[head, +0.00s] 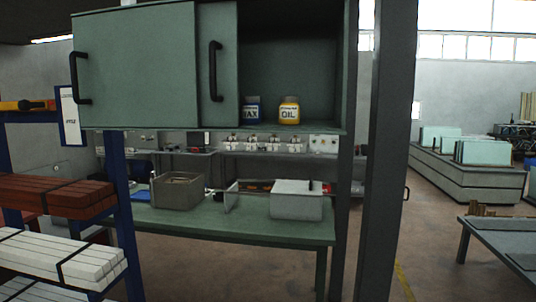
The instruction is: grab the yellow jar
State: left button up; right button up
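The yellow jar (289,111) stands upright on the floor of a green wall cabinet (140,66), in its open right part. It has a pale label reading "OIL". A blue jar (252,109) with a label ending in "AX" stands just left of it, its left side partly hidden by the cabinet door's edge. The two jars are a little apart. Neither of my grippers shows in the head view.
A green workbench (240,228) below the cabinet bears a brown bin (178,191) and a grey box (297,200). A dark post (389,150) stands right of the cabinet. A blue rack (121,180) with stacked bars stands at left. Open floor lies at right.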

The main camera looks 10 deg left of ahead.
aim_at(289, 109)
jog(key=i+l+u, duration=0.1)
jog(key=u, duration=1.05)
jog(key=l+u, duration=0.3)
jog(key=l, duration=0.2)
jog(key=l+u, duration=0.3)
jog(key=l, duration=0.2)
jog(key=l+u, duration=0.35)
jog(key=l, duration=0.2)
jog(key=k+l+u, duration=0.15)
jog(key=l+u, duration=0.15)
jog(key=l, duration=0.15)
jog(key=k+l, duration=0.1)
jog(key=l, duration=0.25)
jog(key=k+l, duration=0.1)
jog(key=l, duration=0.25)
jog(key=k+l, duration=0.1)
jog(key=l, duration=0.25)
jog(key=k+l+u, duration=0.1)
jog(key=l, duration=0.2)
jog(key=k+l, duration=0.15)
jog(key=l, duration=0.2)
